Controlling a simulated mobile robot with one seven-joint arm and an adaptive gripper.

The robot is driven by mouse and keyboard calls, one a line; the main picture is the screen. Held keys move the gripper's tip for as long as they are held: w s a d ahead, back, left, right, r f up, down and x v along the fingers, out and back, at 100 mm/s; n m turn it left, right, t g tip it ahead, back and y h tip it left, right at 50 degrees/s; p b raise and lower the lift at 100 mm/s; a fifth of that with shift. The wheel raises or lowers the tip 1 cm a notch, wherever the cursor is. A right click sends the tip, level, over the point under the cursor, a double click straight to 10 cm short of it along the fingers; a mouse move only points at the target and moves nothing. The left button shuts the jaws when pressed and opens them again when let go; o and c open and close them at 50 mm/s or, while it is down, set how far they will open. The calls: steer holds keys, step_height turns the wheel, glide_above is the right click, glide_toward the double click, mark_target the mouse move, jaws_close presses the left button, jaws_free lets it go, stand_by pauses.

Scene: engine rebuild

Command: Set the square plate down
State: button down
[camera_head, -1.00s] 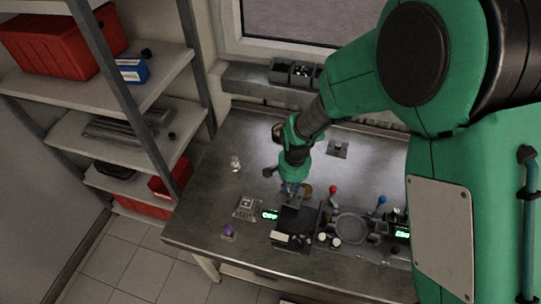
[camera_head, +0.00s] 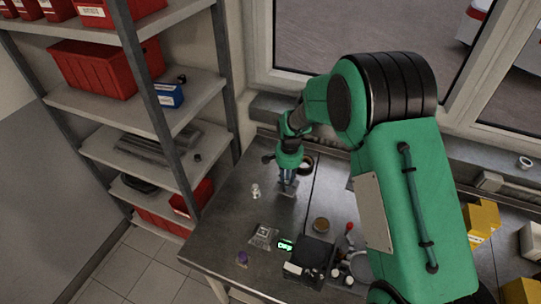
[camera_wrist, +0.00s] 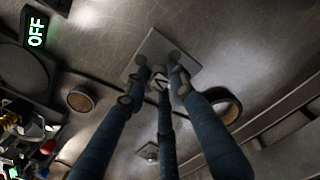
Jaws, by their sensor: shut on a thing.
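My gripper (camera_head: 288,184) is shut on the square plate (camera_head: 286,191), a thin grey metal square, over the left part of the steel table. In the wrist view the three blue-grey fingers (camera_wrist: 162,82) close at the middle of the plate (camera_wrist: 155,45). The fingertips cover part of it. The plate looks flat and very near the table top; I cannot tell whether it touches.
A dark ring (camera_head: 306,163) lies close behind my gripper. A clear small object (camera_head: 255,191) stands to its left. A brown round piece (camera_head: 320,225), a black device (camera_head: 311,256) and a flat marked plate (camera_head: 263,236) lie nearer the front. Bare table surrounds the held plate.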

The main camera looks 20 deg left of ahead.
steer(key=w+a, duration=0.1)
steer(key=a, duration=0.1)
steer(key=w+a+p, duration=0.1)
steer(key=w+a, duration=0.3)
steer(key=shift+w+f, duration=0.25)
steer(key=shift+w+a+f+p, duration=0.25)
steer(key=shift+w+a, duration=1.2)
steer(key=shift+w, duration=0.75)
steer(key=shift+w+a+f+p, duration=0.3)
steer(key=shift+w+a, duration=1.2)
steer(key=shift+w, duration=0.75)
steer(key=shift+w+a+f+p, duration=0.25)
steer(key=shift+w+a, duration=1.2)
steer(key=shift+w, duration=0.75)
steer(key=shift+f, duration=0.1)
steer(key=shift+f, duration=1.65)
steer(key=shift+f, duration=0.2)
